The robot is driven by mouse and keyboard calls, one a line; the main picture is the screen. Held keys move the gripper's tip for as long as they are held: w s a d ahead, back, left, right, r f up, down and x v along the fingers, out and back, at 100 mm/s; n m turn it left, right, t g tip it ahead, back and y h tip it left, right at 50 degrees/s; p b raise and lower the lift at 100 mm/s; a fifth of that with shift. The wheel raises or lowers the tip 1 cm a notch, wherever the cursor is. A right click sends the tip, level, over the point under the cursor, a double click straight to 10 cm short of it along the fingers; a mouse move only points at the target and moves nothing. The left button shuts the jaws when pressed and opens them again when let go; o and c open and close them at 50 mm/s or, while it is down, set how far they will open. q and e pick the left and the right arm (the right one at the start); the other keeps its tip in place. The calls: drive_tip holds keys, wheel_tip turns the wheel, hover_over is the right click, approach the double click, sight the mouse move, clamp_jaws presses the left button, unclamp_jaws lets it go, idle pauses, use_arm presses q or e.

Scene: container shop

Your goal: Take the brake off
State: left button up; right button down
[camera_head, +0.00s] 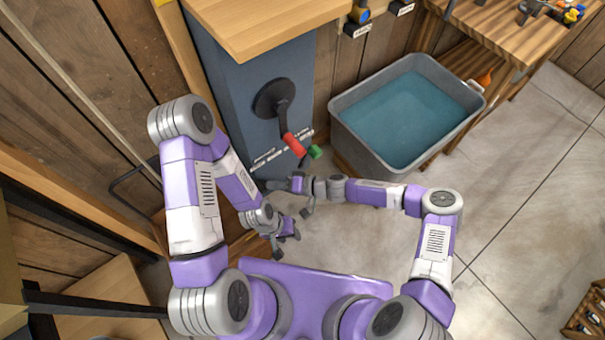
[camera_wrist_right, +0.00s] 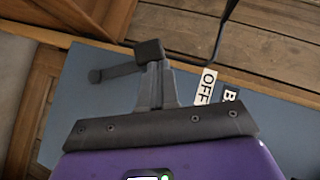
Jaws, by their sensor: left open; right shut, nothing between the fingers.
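A blue cabinet (camera_head: 240,95) carries a round black hub and crank (camera_head: 272,98) with a red grip and a green piece near its end. White labels (camera_head: 265,158) sit low on its front. In the right wrist view, an "OFF" label (camera_wrist_right: 206,87) and a partly hidden label starting with "B" (camera_wrist_right: 230,97) show. My right gripper (camera_head: 281,185) is shut and empty by the cabinet's low front. My left gripper (camera_head: 285,238) is open and empty below it.
A grey tub of blue-green water (camera_head: 400,110) stands right of the cabinet, near my right forearm. A wooden workbench (camera_head: 490,35) stands at the back right. Wooden furniture (camera_head: 100,295) is at the lower left.

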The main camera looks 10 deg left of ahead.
drive_tip(key=shift+s+a, duration=0.1)
drive_tip(key=shift+s, duration=0.15)
use_arm(q)
drive_tip(key=shift+w+r+p, duration=0.45)
drive_tip(key=shift+r+p, duration=0.3)
use_arm(e)
drive_tip(key=w+d+r, duration=0.1)
drive_tip(key=d+r, duration=0.1)
drive_tip(key=d, duration=0.4)
drive_tip(key=w+d+r, duration=0.1)
drive_tip(key=d+r, duration=0.2)
drive_tip(key=d, duration=0.3)
drive_tip(key=shift+w+r, duration=0.25)
drive_tip(key=shift+w, duration=0.1)
